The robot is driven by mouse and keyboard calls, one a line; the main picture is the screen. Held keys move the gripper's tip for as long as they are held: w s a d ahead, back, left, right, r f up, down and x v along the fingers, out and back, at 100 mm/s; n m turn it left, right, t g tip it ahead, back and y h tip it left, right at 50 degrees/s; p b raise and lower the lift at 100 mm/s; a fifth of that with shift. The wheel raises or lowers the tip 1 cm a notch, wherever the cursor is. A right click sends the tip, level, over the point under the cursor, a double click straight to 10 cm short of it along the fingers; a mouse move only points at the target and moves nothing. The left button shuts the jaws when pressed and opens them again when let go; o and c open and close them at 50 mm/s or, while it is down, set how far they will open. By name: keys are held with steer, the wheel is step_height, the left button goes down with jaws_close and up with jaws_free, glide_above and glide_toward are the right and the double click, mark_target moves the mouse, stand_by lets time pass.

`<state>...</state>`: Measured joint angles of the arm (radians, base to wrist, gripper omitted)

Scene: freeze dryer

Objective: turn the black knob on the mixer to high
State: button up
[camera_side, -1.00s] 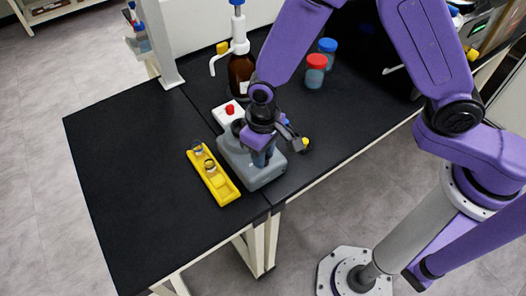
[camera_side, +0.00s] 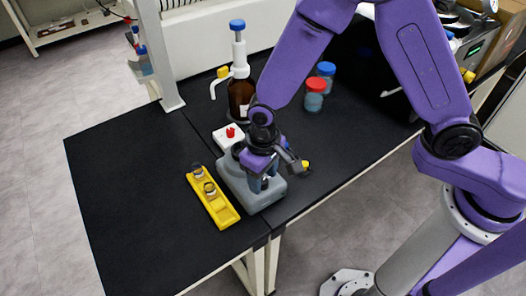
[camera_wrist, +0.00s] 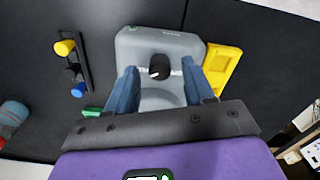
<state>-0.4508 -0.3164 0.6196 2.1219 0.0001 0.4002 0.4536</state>
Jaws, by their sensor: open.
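The grey mixer (camera_side: 231,180) stands near the front edge of the black bench. Its black knob (camera_wrist: 160,66) shows in the wrist view on the mixer's front face, with a small white mark. My gripper (camera_wrist: 159,72) is open, its two blue fingers on either side of the knob with gaps visible between. I cannot tell how far the fingertips are from the knob in depth. In the side view my gripper (camera_side: 265,184) points down over the mixer and hides the knob.
A yellow rack (camera_side: 221,211) with small vials lies left of the mixer. A white box with a red button (camera_side: 228,137) sits behind it, and a brown dispenser bottle (camera_side: 240,92) further back. Jars with red (camera_side: 315,86) and blue lids stand right. The bench's left part is clear.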

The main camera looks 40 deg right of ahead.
mark_target(264, 180)
step_height(264, 180, up, 17)
stand_by(0.5)
stand_by(0.4)
steer(key=s+d+n, duration=0.9)
steer(key=s+d, duration=0.9)
steer(key=d, duration=0.4)
steer(key=shift+s+d+f, duration=0.2)
steer(key=shift+s+d, duration=0.15)
steer(key=shift+s, duration=0.05)
